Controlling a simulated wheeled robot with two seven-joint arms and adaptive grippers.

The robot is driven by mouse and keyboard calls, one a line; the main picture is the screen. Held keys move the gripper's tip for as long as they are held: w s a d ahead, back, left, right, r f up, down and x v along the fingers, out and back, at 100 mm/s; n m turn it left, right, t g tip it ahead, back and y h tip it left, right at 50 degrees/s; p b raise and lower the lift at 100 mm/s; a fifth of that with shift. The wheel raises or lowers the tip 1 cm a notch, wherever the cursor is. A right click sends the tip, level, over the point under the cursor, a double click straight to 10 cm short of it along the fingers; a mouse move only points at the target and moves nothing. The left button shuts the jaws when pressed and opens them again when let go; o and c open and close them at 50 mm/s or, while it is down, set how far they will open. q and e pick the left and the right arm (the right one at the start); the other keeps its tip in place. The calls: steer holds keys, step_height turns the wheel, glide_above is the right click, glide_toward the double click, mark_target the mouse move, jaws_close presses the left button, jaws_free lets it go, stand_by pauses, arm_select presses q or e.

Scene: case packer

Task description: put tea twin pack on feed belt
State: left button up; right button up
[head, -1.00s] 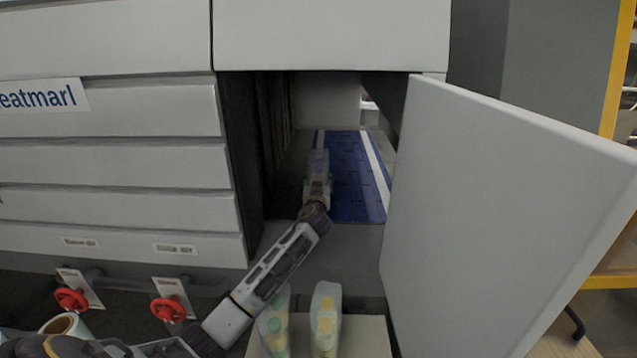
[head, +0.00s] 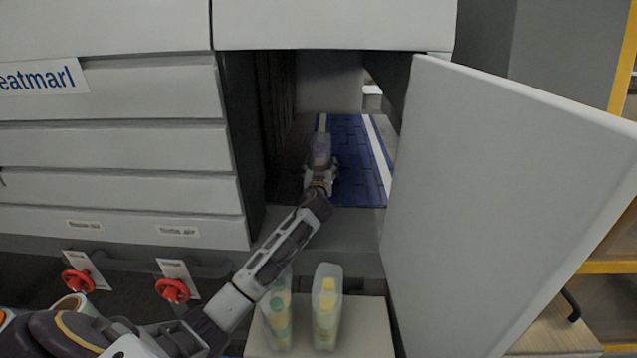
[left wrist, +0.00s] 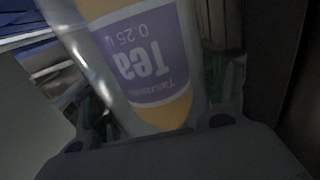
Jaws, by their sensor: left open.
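The tea twin pack (head: 320,150), clear with a purple label, stands inside the machine opening at the left edge of the blue feed belt (head: 358,172). Exactly how much of it rests on the belt is hidden. My left gripper (head: 320,172) is at its near side, with its fingers open around the pack. In the left wrist view the pack (left wrist: 150,50) fills the middle, its purple "Tea" label upside down, between the dark fingers (left wrist: 160,118). My right gripper is not in view.
Two clear packs with yellow and green caps (head: 327,310) (head: 278,318) stand on a pale surface (head: 365,325) below the opening. An open white door (head: 500,210) borders the right. Red valve handles (head: 78,283) are at lower left. The belt's right part is clear.

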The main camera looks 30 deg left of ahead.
arm_select(q)
steer(key=v, duration=1.1)
steer(key=shift+b, duration=0.45)
stand_by(0.6)
